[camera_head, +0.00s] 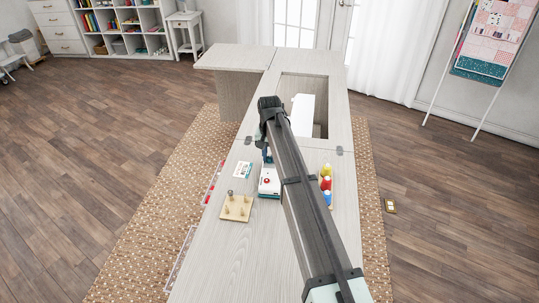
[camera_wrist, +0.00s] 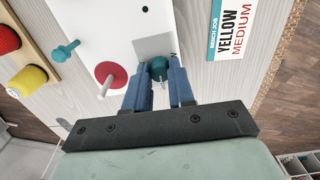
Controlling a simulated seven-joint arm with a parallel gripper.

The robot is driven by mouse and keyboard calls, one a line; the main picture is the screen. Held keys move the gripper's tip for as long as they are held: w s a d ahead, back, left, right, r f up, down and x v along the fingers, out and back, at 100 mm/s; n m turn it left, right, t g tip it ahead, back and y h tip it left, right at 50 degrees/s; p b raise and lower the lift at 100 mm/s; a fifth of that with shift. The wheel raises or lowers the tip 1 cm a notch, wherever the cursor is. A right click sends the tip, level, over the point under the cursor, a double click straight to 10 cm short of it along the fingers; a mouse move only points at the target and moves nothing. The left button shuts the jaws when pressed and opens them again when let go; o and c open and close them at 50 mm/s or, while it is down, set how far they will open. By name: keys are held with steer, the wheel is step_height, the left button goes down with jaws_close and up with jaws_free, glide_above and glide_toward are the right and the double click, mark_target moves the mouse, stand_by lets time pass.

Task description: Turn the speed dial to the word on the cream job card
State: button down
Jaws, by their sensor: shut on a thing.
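The job card (camera_wrist: 231,30) lies flat right of the machine in the wrist view and reads "BENCH JOB YELLOW MEDIUM". It also shows in the head view (camera_head: 243,170), left of the machine. The white sewing machine (camera_wrist: 95,18) carries a teal dial (camera_wrist: 158,67) beside a grey plate (camera_wrist: 153,45). My gripper (camera_wrist: 160,82) has its blue fingers on either side of this dial and is shut on it. The dial's setting and any words around it are mostly hidden or too small to read. In the head view my arm covers part of the machine (camera_head: 268,188).
A red disc (camera_wrist: 110,75) with a pale lever and a teal knob (camera_wrist: 66,51) stand on the machine, left of my fingers. A yellow spool (camera_wrist: 27,81) and a red one sit on a wooden rack. A peg block (camera_head: 237,208) stands on the cabinet top (camera_head: 220,250).

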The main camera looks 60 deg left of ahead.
mark_target(270, 158)
steer(key=c, duration=0.9)
jaws_free()
steer(key=shift+c, duration=0.2)
step_height(270, 158, up, 14)
